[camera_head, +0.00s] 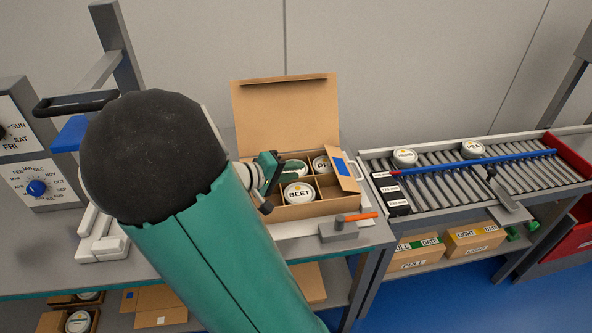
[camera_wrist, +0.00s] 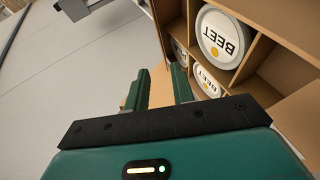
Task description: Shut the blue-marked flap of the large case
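The large case (camera_head: 297,212) is an open cardboard box on the bench, with dividers and white-lidded tubs inside. Its tall back flap (camera_head: 285,115) stands upright. My gripper (camera_head: 268,180) is at the case's left side, partly hidden by my arm. In the wrist view my gripper (camera_wrist: 160,88) has its two green fingers apart beside the case, whose dividers (camera_wrist: 258,50) and a BEET tub (camera_wrist: 224,36) show at right. No held object is visible between the fingers.
An orange-handled tool on a grey block (camera_head: 340,228) sits in front of the case. A roller conveyor (camera_head: 470,180) with two tubs and a blue bar lies to the right. A dial panel (camera_head: 35,185) stands at left. Smaller boxes (camera_head: 415,258) are on a lower shelf.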

